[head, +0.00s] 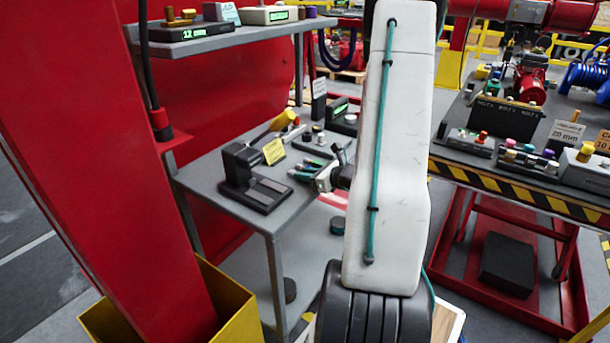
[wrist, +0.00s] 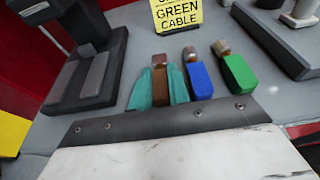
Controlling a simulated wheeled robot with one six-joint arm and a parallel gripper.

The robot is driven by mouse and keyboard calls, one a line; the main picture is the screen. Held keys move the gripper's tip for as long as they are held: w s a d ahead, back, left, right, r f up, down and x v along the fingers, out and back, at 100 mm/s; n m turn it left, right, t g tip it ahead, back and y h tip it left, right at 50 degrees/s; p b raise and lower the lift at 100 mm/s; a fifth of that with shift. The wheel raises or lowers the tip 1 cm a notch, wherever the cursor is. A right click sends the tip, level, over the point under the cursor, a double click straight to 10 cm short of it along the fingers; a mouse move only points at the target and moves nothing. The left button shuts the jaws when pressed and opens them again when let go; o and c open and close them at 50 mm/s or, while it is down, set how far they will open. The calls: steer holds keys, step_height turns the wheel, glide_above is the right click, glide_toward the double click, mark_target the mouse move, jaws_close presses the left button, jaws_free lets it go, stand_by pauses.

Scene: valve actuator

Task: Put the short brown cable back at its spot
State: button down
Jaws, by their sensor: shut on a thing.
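In the wrist view the teal fingers of my gripper (wrist: 160,90) are shut on a short brown piece with a metallic tip, the brown cable (wrist: 160,84). Its lower end is hidden behind the gripper's dark edge. A blue piece (wrist: 198,78) and a green piece (wrist: 238,74) of similar shape lie to its right, at the grey bench. I cannot tell whether the brown cable touches the bench. In the head view my gripper (head: 304,172) is low over the bench, and the cable is too small to make out.
A black stand with a flat base (head: 258,190) is on the grey bench (head: 215,172), left of my gripper. A yellow "GREEN CABLE" sign (wrist: 176,14) stands behind the pieces. A dark tray (wrist: 280,35) is at right. A red post (head: 100,150) rises at left.

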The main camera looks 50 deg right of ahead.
steer(key=shift+f, duration=0.1)
steer(key=c, duration=1.6)
jaws_free()
steer(key=shift+f, duration=0.1)
